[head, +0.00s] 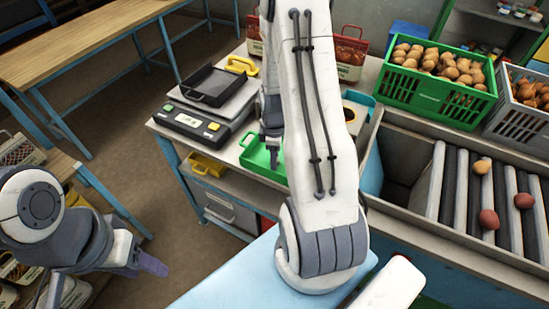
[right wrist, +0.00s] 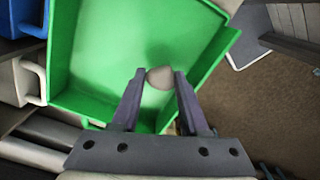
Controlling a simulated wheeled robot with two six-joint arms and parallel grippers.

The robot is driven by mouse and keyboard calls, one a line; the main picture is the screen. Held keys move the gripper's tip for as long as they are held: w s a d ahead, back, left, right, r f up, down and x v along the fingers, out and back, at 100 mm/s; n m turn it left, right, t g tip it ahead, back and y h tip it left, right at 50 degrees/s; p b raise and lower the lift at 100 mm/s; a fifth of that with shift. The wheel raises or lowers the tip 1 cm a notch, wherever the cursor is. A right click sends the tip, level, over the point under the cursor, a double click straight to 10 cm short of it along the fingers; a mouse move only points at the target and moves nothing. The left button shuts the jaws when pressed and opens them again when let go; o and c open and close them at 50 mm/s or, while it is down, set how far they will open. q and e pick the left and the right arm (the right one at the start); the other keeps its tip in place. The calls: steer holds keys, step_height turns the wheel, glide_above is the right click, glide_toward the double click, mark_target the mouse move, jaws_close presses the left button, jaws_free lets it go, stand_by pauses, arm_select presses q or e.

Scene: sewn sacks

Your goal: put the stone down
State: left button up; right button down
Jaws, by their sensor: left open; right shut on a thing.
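The stone (right wrist: 160,79) is a small grey-brown lump in the right wrist view. My right gripper (right wrist: 160,72) is shut on it, one finger on each side. The stone shows over the inside of a green tray (right wrist: 90,85); I cannot tell how high above the tray floor it is. In the head view the green tray (head: 252,158) stands on the bench, with the right gripper (head: 272,150) over it, partly behind my arm. The stone is hidden there. My left gripper (head: 150,264) is open and empty at the lower left, away from the bench.
A scale (head: 187,126) with a black tray (head: 212,85) stands left of the green tray. A green crate (head: 428,97) of potatoes and a grey crate (head: 513,126) are at the back right. Rollers (head: 452,188) at the right carry a few potatoes. A wooden table (head: 75,45) is far left.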

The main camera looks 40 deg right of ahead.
steer(key=shift+f, duration=0.7)
steer(key=shift+f, duration=0.25)
steer(key=c, duration=0.7)
jaws_free()
